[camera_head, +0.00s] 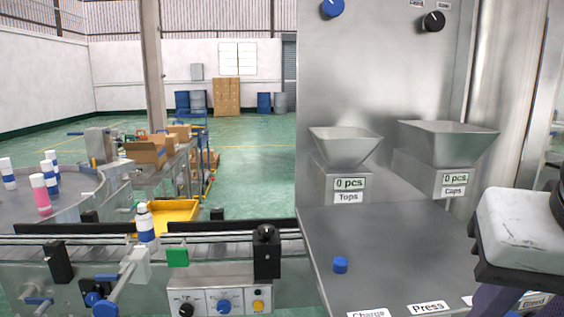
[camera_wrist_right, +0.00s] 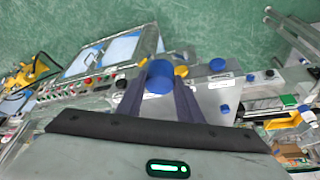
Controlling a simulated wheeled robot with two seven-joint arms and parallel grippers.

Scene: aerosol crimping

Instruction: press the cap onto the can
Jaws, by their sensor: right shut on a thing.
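My right gripper (camera_wrist_right: 160,97) is in the right wrist view, its two dark purple fingers closed on a blue round cap (camera_wrist_right: 160,77). In the head view my right wrist, white and dark, is at the right edge; the fingertips and the held cap are out of that picture. A white can with a blue band (camera_head: 146,226) stands upright on the conveyor at the left. Another small blue piece, cap-like (camera_head: 340,265), sits on the steel work surface (camera_head: 400,245). My left gripper is in neither view.
Two hoppers labelled Tops (camera_head: 345,147) and Caps (camera_head: 448,142) both read 0 pcs. Labels Press (camera_head: 428,307) and Charge are on the front edge. A round table (camera_head: 85,211) at the left holds several cans. A yellow bin (camera_head: 178,211) is behind the conveyor.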

